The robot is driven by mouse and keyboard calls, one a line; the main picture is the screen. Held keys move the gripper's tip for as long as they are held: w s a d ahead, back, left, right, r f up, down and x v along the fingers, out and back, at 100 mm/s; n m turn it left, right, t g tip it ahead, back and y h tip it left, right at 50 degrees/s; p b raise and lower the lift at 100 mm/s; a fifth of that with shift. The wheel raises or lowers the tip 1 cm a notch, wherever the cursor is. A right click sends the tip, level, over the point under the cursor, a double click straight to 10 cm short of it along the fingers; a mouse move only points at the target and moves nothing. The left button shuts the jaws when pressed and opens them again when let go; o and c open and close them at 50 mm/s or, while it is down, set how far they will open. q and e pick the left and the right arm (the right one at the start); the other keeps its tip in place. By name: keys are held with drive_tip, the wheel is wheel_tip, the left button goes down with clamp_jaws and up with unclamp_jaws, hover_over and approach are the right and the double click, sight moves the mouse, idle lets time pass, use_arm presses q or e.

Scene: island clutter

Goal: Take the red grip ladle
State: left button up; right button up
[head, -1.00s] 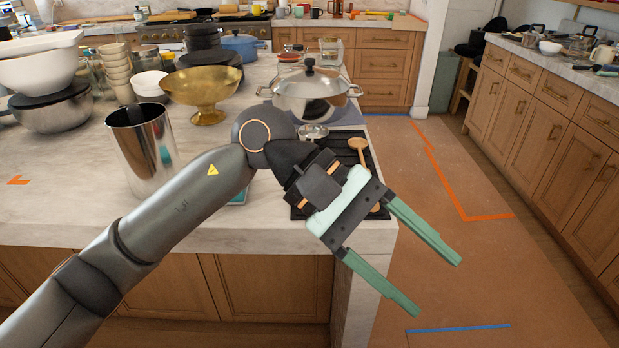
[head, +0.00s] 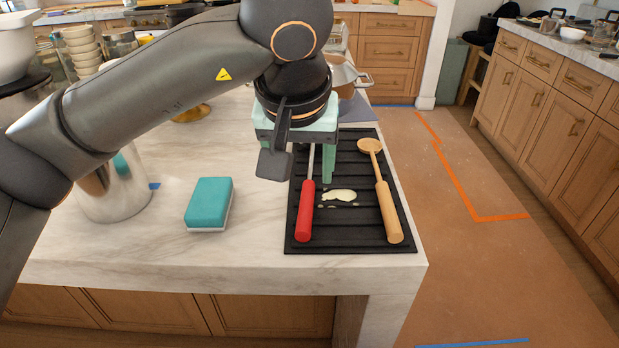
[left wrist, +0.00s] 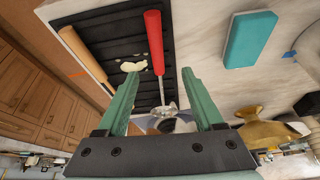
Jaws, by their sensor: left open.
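The red grip ladle (head: 306,210) lies on a black ridged mat (head: 345,235) near the island's corner, red grip toward the front edge. In the head view my gripper hides its far end. My left gripper (head: 316,168) points down over the mat, open and empty. In the left wrist view its two green fingers (left wrist: 160,74) appear on either side of the ladle's shaft. My right gripper is not in view.
A wooden spoon (head: 386,205) lies on the mat to the right, with a pale spill (head: 339,195) between it and the ladle. A teal sponge (head: 208,203) lies to the left. A metal cup (head: 115,195) and a pot (head: 345,78) stand nearby.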

sight(307, 193)
use_arm(q)
drive_tip(key=x, duration=0.8)
drive_tip(key=shift+w+d+r+b, duration=0.15)
drive_tip(key=shift+w+d+b, duration=0.1)
drive_tip(key=shift+b, duration=0.1)
clamp_jaws()
idle(0.4)
